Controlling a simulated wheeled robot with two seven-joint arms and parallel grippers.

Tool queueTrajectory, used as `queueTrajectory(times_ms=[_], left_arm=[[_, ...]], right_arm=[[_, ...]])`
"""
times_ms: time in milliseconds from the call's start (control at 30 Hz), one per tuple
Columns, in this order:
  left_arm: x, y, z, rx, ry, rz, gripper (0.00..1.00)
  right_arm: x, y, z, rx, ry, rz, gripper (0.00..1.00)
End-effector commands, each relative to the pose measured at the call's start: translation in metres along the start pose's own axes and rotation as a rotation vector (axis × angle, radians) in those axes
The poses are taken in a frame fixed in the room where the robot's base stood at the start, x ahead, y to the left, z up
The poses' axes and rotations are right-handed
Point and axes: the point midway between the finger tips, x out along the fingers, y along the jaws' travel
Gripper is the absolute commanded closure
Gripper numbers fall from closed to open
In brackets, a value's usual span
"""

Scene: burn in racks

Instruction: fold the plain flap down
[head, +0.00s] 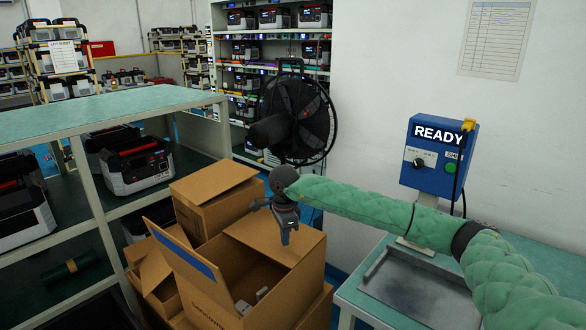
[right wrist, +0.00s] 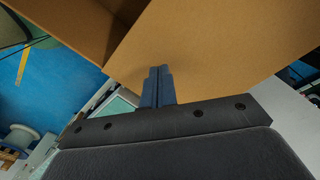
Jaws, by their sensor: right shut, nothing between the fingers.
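An open cardboard box (head: 300,284) stands at the bottom centre of the head view, with pale items (head: 245,305) inside. Its plain flap (head: 262,238) lies at a low slant over the far right part of the opening. A flap with a blue stripe (head: 186,255) stands up on the left side. My right gripper (head: 286,233) is shut and empty, pointing down at the plain flap. In the right wrist view its closed fingertips (right wrist: 157,84) are against or just short of bare cardboard (right wrist: 215,45); I cannot tell which. My left gripper is not in view.
More cardboard boxes (head: 213,190) stand behind and left of the open box. A shelf rack (head: 100,105) with devices is at left. A black fan (head: 296,115) is behind. A blue READY box (head: 437,155) and a grey tray (head: 415,293) are on the right bench.

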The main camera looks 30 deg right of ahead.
Motion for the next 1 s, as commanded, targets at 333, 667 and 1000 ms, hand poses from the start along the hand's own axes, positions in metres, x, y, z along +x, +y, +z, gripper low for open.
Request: queueTrajectory(times_ms=[333, 667, 1000], left_arm=[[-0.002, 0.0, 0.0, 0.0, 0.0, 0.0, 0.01], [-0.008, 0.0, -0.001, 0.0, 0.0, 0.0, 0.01], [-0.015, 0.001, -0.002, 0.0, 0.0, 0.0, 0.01]], right_arm=[[-0.006, 0.0, 0.0, 0.0, 0.0, -0.001, 1.0], [-0.032, 0.0, 0.0, 0.0, 0.0, -0.001, 1.0], [-0.059, 0.0, 0.0, 0.001, 0.0, 0.0, 1.0]])
